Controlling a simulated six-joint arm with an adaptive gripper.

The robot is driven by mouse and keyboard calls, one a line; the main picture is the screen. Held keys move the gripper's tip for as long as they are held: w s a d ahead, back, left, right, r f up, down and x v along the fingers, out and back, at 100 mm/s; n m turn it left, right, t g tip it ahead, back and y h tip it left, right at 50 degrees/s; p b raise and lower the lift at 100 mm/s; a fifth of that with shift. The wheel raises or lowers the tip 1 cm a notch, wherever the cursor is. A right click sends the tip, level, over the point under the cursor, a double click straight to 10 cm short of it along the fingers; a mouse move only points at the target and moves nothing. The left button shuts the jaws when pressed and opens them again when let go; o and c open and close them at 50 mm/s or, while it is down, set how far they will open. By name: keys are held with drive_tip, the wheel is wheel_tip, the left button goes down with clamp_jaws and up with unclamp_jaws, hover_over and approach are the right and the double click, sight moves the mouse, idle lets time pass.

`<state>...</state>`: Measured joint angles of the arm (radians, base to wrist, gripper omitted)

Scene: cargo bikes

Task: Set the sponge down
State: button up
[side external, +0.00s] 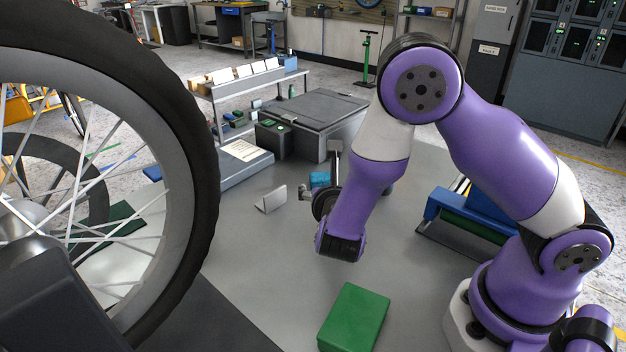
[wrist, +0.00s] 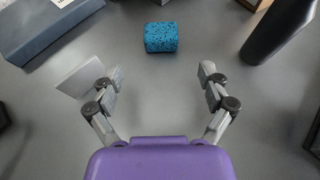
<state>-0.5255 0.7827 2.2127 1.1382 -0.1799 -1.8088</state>
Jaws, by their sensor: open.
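The sponge (wrist: 161,37) is a blue block with dark speckles. In the wrist view it lies on the grey table surface, ahead of my open fingers and centred between them, with clear space on both sides. In the side view the sponge (side external: 319,179) shows as a small blue patch, partly hidden by my wrist. My gripper (wrist: 160,82) has its two fingers spread wide with nothing between them. In the side view my gripper (side external: 308,193) is low over the table, partly hidden behind my wrist.
A small light plate (side external: 271,199) stands left of my gripper. A large grey case (side external: 318,118) is behind, with a flat grey box (side external: 240,163) at its left. A green block (side external: 354,318) lies in front. A big wheel (side external: 205,170) fills the left; a blue bin (side external: 470,208) is right.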

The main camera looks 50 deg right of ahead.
drive_tip(key=shift+s+a+r, duration=0.2)
drive_tip(key=shift+s+a, duration=0.15)
drive_tip(key=shift+s+r+m, duration=0.2)
drive_tip(key=shift+m, duration=0.2)
drive_tip(key=m+g, duration=0.1)
drive_tip(key=m, duration=0.1)
drive_tip(key=s+d+r+m, duration=0.1)
drive_tip(key=m, duration=0.1)
drive_tip(key=m+g, duration=0.1)
drive_tip(key=m, duration=0.1)
drive_tip(key=shift+s+d+r+g+y, duration=0.25)
drive_tip(key=shift+s+r+g+y, duration=0.05)
drive_tip(key=shift+y, duration=0.1)
drive_tip(key=s+a+r+m+y, duration=0.2)
drive_tip(key=s+r+m+y, duration=0.2)
drive_tip(key=m, duration=0.6)
drive_tip(key=s+a+r+m+g+y, duration=0.1)
drive_tip(key=s+a+r+m+y, duration=0.2)
drive_tip(key=s+r+m, duration=0.4)
drive_tip(key=s+m+y, duration=0.1)
drive_tip(key=m, duration=0.2)
drive_tip(key=shift+s+a+y, duration=0.3)
drive_tip(key=shift+a+y, duration=0.05)
drive_tip(key=shift+y, duration=0.05)
